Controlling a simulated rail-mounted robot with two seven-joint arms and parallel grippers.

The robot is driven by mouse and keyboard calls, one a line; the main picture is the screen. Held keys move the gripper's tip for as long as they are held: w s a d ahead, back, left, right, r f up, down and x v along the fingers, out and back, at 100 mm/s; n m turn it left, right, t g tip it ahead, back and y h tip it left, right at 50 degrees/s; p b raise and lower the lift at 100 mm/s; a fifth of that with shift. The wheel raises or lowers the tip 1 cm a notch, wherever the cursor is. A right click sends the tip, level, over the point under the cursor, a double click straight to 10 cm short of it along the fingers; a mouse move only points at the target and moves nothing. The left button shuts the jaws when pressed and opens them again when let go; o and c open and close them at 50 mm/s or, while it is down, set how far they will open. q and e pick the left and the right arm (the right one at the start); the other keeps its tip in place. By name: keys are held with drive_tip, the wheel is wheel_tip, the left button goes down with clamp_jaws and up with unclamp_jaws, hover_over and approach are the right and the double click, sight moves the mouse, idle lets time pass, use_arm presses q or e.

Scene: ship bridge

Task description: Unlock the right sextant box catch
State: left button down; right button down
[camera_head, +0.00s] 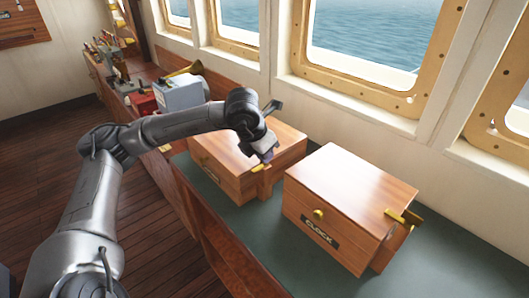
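My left gripper (268,156) reaches over a wooden box (229,182) and points down at its near right corner. A small brass catch (260,168) shows just below the fingertips at that corner. I cannot tell whether the fingers touch it or whether they are open or shut. The gripper and wrist hide part of the lid and any label. A brass knob (203,161) sits on the box's front. The lid looks closed. My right gripper is not in view.
A second wooden box (345,200), labelled CLOCK, stands close on the right, with a brass catch (404,216) on its right side. Both boxes stand on a green-topped counter (245,225). A grey device (180,93) and a brass horn (186,69) are farther back.

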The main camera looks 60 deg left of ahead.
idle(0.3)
use_arm(q)
drive_tip(key=c, duration=1.3)
unclamp_jaws()
drive_tip(key=p+v, duration=0.2)
drive_tip(key=v, duration=1.1)
drive_tip(key=shift+r, duration=0.4)
drive_tip(key=shift+s, duration=0.1)
drive_tip(key=shift+d, duration=0.1)
